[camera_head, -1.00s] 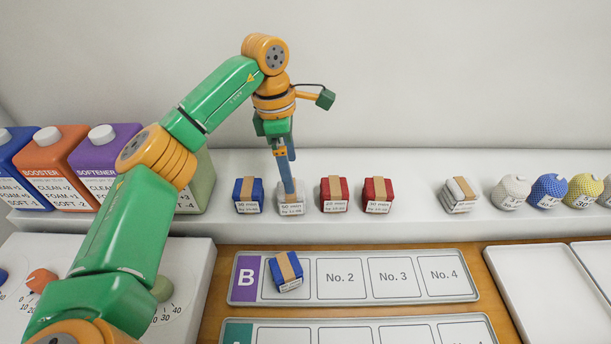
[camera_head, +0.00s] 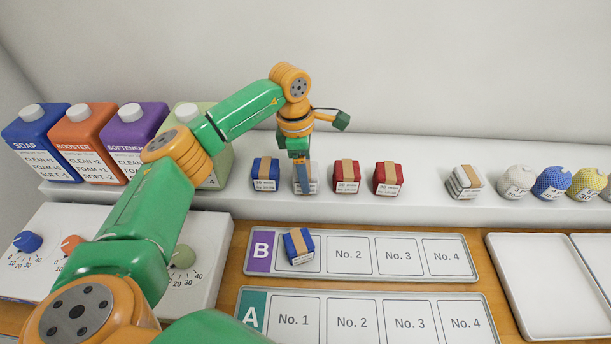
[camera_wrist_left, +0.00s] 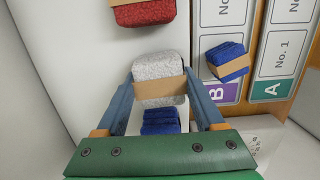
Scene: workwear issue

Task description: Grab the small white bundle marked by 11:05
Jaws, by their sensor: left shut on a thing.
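A small white bundle (camera_head: 313,186) with a tan band stands on the white shelf between a blue and a red bundle, mostly hidden behind my gripper. My left gripper (camera_head: 303,186) reaches down onto it. In the left wrist view the speckled white bundle (camera_wrist_left: 158,70) sits between both fingers, and the gripper is shut on it. I cannot tell whether it is clear of the shelf. Its label cannot be read now. Another white bundle (camera_head: 464,183) stands farther right on the shelf. My right gripper is not in view.
Close neighbours are a blue bundle (camera_head: 265,174) at left and red bundles (camera_head: 346,175) at right. Tray B (camera_head: 469,272) holds a blue bundle (camera_head: 299,246) at its left end; tray A (camera_head: 483,300) shows empty slots. Bottles and a dial panel stand left.

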